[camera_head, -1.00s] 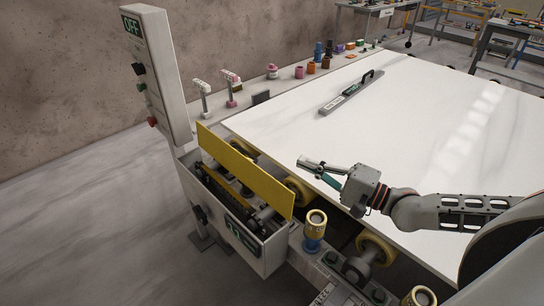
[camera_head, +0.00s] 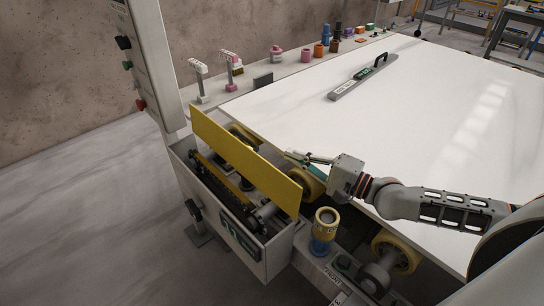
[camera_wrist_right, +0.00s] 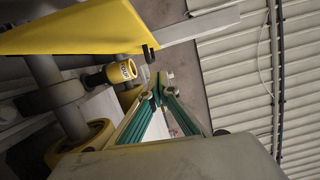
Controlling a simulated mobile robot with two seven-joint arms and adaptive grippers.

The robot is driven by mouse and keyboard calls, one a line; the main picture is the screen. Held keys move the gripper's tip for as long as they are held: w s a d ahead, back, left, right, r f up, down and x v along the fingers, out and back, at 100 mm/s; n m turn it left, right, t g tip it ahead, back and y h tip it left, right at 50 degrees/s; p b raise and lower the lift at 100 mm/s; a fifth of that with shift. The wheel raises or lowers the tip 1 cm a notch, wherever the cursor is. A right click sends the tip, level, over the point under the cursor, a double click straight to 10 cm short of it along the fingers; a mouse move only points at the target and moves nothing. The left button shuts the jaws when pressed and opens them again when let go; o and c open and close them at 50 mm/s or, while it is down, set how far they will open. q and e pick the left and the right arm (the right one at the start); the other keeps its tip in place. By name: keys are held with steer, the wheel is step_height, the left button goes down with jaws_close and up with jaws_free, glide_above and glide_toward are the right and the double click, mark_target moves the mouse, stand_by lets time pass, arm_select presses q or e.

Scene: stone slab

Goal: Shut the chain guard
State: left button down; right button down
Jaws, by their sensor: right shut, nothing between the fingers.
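The chain guard (camera_head: 243,158) is a long yellow plate. It stands raised and tilted over the open grey chain housing (camera_head: 228,215), where the chain and rollers show. In the right wrist view the yellow guard (camera_wrist_right: 75,30) fills the upper left. My right gripper (camera_head: 287,155) is shut and empty. It is just right of the guard's right part, over the edge of the white slab. Its closed fingertips show in the right wrist view (camera_wrist_right: 153,92), below and right of the guard's edge; I cannot tell whether they touch it. My left gripper is out of view.
A control post (camera_head: 143,65) with buttons rises at the left. A yellow-topped blue roller post (camera_head: 324,231) stands right of the housing. The white slab (camera_head: 400,130) carries a grey bar with a handle (camera_head: 363,77). Small coloured parts line the far ledge.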

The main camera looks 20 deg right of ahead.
steer(key=w+a+p, duration=0.1)
steer(key=a+p, duration=0.1)
steer(key=a, duration=0.3)
steer(key=shift+w+a+r+p, duration=0.2)
steer(key=shift+w+a+p, duration=0.1)
steer(key=shift+a+p, duration=0.1)
